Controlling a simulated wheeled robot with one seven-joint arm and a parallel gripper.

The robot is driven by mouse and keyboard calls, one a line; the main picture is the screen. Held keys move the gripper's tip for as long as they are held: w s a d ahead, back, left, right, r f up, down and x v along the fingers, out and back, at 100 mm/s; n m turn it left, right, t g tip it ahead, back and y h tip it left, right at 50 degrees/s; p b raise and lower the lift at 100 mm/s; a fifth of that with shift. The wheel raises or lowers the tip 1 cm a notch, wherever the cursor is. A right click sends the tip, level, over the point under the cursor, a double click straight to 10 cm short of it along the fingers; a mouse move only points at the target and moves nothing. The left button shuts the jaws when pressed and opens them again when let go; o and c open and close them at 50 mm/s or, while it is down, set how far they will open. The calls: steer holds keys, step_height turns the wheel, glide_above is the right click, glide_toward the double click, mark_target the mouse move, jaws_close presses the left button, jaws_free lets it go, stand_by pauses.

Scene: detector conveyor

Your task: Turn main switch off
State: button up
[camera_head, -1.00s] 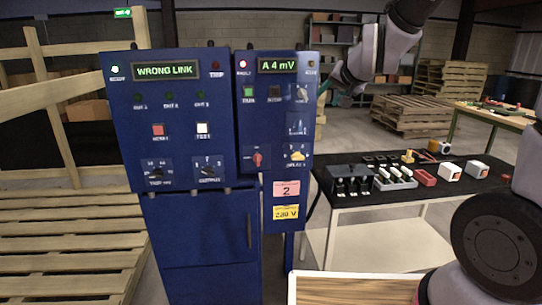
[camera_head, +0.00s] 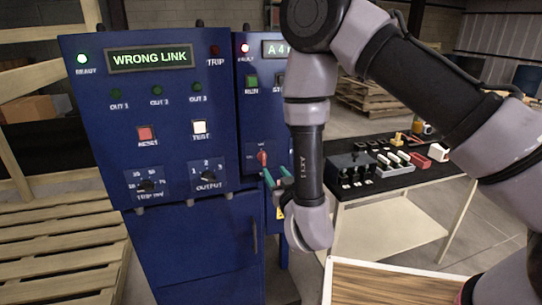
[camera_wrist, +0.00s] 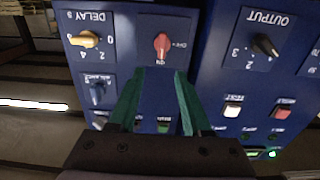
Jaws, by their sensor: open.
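The main switch is a red rotary knob (camera_head: 263,158) low on the right-hand blue panel. In the wrist view the knob (camera_wrist: 161,45) appears upside down with its handle in line with the ON mark; the OFF mark is at its right. My gripper (camera_head: 276,177) is open, its green fingers just below and in front of the knob in the head view. In the wrist view my gripper (camera_wrist: 158,76) has its two fingertips apart, pointing at the knob, with nothing between them. I cannot tell whether the fingertips touch the panel.
The left panel has an OUTPUT knob (camera_head: 208,177), a red RESET button (camera_head: 146,134) and a white TEST button (camera_head: 199,127). A yellow DELAY knob (camera_wrist: 84,40) is beside the switch. A display (camera_head: 150,58) reads WRONG LINK. A black-topped table (camera_head: 440,172) stands right, bearing several small parts.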

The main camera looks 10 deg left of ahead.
mark_target(264, 157)
steer(key=x, duration=1)
steer(key=shift+w+a, duration=0.15)
steer(key=shift+a, duration=0.2)
jaws_close()
